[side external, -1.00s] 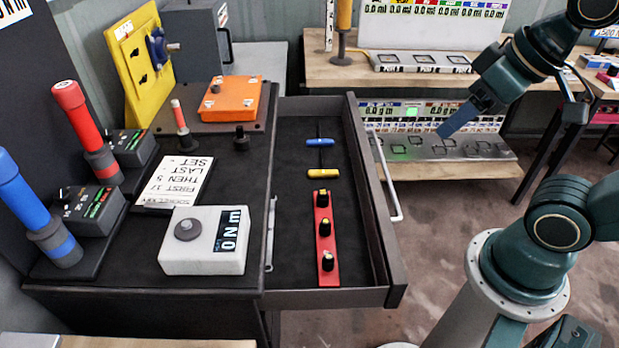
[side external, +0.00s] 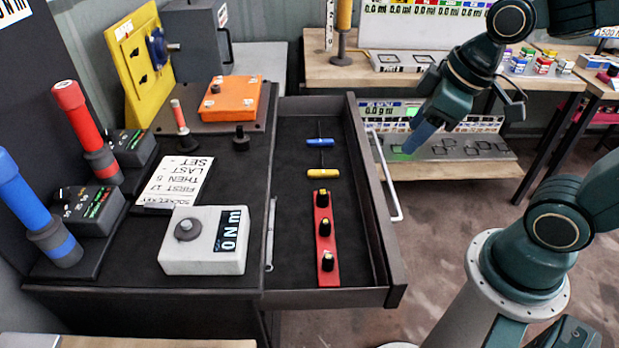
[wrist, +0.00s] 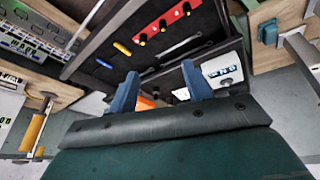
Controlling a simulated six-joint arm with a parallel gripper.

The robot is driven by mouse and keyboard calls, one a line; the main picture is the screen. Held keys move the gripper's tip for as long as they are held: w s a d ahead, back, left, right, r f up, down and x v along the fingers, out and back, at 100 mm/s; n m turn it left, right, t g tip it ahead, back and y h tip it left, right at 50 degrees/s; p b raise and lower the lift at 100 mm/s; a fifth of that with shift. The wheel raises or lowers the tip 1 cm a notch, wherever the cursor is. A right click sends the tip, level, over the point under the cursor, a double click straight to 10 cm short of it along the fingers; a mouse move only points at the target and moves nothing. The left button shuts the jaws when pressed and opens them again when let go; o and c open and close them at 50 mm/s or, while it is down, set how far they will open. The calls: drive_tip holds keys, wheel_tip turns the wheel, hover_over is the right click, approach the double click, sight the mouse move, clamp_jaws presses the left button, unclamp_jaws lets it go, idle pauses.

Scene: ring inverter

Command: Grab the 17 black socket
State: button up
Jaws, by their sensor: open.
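Several black sockets stand in a row on a red rail (side external: 322,275) inside the open drawer. The far socket (side external: 322,198), the middle socket (side external: 323,227) and the near socket (side external: 327,261) each have a light mark on top. Their size numbers are too small to read, so I cannot tell which is 17. In the wrist view the red rail (wrist: 163,24) shows at the top. My gripper (side external: 411,146) is empty, up in the air to the right of the drawer, apart from the sockets. In the wrist view its two blue fingers (wrist: 160,88) stand wide apart.
The drawer (side external: 391,240) has raised walls and a pale handle (side external: 388,180). A blue-handled tool (side external: 320,142) and a yellow-handled tool (side external: 323,174) lie behind the rail. A white Nm meter (side external: 205,258) and a note card (side external: 175,182) lie on the bench at left.

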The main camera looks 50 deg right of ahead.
drive_tip(key=w+a+f+n+g+y, duration=0.2)
drive_tip(key=w+f+n, duration=0.3)
drive_tip(key=f, duration=0.5)
drive_tip(key=n+y, duration=0.1)
drive_tip(key=n, duration=0.3)
approach(331, 258)
drive_tip(key=shift+w+d+r+g, duration=0.2)
drive_tip(key=shift+w+d+r, duration=0.05)
drive_tip(key=shift+d+r, duration=0.4)
drive_tip(key=shift+w+d+r+g, duration=0.2)
drive_tip(key=shift+w+d+r, duration=0.05)
drive_tip(key=shift+d+r, duration=0.4)
drive_tip(key=shift+f, duration=0.2)
drive_tip(key=shift+a+x, duration=0.2)
drive_tip(key=shift+x, duration=3.8)
drive_tip(key=shift+f, duration=0.1)
drive_tip(key=shift+a+f, duration=0.1)
drive_tip(key=shift+x, duration=1.25)
drive_tip(key=shift+a+x, duration=0.2)
drive_tip(key=shift+x, duration=1.05)
